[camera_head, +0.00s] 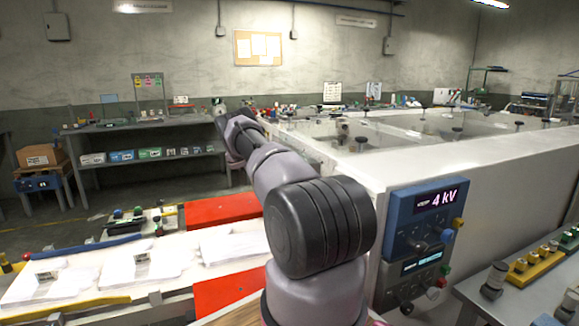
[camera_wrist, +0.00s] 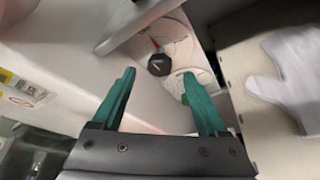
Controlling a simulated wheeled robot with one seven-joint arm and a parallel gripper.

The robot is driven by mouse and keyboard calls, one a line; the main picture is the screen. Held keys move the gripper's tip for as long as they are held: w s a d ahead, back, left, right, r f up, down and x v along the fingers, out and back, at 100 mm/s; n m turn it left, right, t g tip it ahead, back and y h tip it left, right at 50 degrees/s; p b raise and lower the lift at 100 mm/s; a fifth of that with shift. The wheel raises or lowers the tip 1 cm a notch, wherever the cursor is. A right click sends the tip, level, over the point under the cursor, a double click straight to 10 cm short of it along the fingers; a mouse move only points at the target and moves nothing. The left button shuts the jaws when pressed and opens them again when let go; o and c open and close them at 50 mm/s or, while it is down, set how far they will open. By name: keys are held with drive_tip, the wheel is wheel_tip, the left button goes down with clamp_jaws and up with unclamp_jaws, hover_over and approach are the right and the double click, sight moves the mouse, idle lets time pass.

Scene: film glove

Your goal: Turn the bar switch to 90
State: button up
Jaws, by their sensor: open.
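In the wrist view a dark knob (camera_wrist: 158,65) with a pale line on its face and a red mark beside it sits on a pale surface; it looks like the bar switch, but I cannot read any scale. My gripper (camera_wrist: 158,74) is open, with two green fingers. The knob appears between the fingertips in the picture; how far beyond them it lies is unclear. Nothing is held. In the head view my arm reaches away toward the back, and I cannot make out the fingers or this knob there.
A blue control panel (camera_head: 425,240) reading 4 kV, with several knobs, is on the white machine (camera_head: 480,160) at right. White gloves (camera_head: 140,262) lie on the front-left bench. A glove shape (camera_wrist: 290,70) is right of my gripper. A grey shelf (camera_head: 150,135) stands behind.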

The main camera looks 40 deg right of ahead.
drive_tip(key=x, duration=0.6)
drive_tip(key=shift+d, duration=0.1)
clamp_jaws()
drive_tip(key=shift+f+m+t+h, duration=0.15)
drive_tip(key=shift+m+t+h, duration=0.45)
drive_tip(key=shift+m, duration=0.6)
drive_tip(key=m, duration=0.2)
drive_tip(key=m+t+h, duration=0.1)
drive_tip(key=m, duration=0.1)
drive_tip(key=shift+f+m+h, duration=0.1)
drive_tip(key=shift+m+h, duration=0.2)
drive_tip(key=m, duration=0.2)
drive_tip(key=m+h, duration=0.1)
drive_tip(key=m, duration=0.1)
drive_tip(key=shift+f+h, duration=0.1)
drive_tip(key=shift+h, duration=0.2)
drive_tip(key=m, duration=0.2)
drive_tip(key=m+h, duration=0.1)
drive_tip(key=m, duration=0.2)
drive_tip(key=shift+g+h, duration=0.3)
drive_tip(key=shift+m, duration=0.3)
